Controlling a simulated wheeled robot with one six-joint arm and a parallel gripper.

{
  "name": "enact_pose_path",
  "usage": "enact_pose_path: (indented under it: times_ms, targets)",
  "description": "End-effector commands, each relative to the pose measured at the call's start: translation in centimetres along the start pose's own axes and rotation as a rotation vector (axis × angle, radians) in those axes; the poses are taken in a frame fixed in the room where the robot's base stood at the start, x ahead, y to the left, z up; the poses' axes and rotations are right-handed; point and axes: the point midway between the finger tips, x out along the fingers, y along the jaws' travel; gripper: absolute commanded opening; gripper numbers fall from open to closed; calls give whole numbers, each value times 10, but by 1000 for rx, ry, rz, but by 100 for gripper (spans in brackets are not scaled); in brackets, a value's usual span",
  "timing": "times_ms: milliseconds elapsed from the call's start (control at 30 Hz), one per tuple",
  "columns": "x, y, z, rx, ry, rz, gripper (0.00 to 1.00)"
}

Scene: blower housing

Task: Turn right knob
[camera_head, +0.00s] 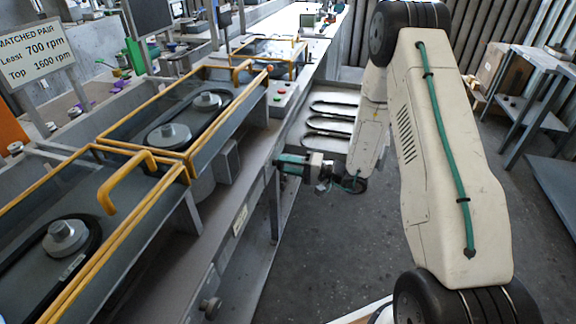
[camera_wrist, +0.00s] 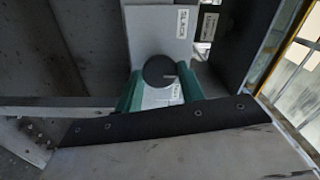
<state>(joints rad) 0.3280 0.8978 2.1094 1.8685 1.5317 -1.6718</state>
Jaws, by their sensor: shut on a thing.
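The right knob (camera_wrist: 159,70) is a dark round knob with a small pale mark on its face, in the upper middle of the wrist view. My gripper (camera_wrist: 161,82) has its two teal fingers on either side of the knob and is shut on it. In the head view my gripper (camera_head: 280,165) reaches left to the front of the bench, and the knob is hidden there. A light plate (camera_wrist: 160,25) with small labels lies behind the knob; one label seems to read SLACK. Another grey knob (camera_head: 210,308) sits lower on the bench front, apart from my gripper.
Yellow-framed clear guards (camera_head: 185,110) cover belts and pulleys along the bench. A small box with red and green buttons (camera_head: 283,92) stands at the bench edge. A rack with dark belts (camera_head: 330,125) stands beyond my gripper. Grey floor (camera_head: 320,260) right of the bench is clear.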

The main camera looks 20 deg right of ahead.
Motion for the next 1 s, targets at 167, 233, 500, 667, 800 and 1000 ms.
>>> enact_pose_path:
  times_ms: [167, 233, 500, 667, 800, 1000]
  targets:
    - [-2, 2, 1, 5, 2, 4, 16]
    - [-2, 2, 1, 5, 2, 4, 44]
    - [1, 1, 1, 3, -1, 2, 60]
    - [-6, 1, 1, 3, 0, 2, 60]
    - [-28, 1, 0, 5, 4, 3, 60]
    - [-62, 1, 0, 4, 5, 2, 60]
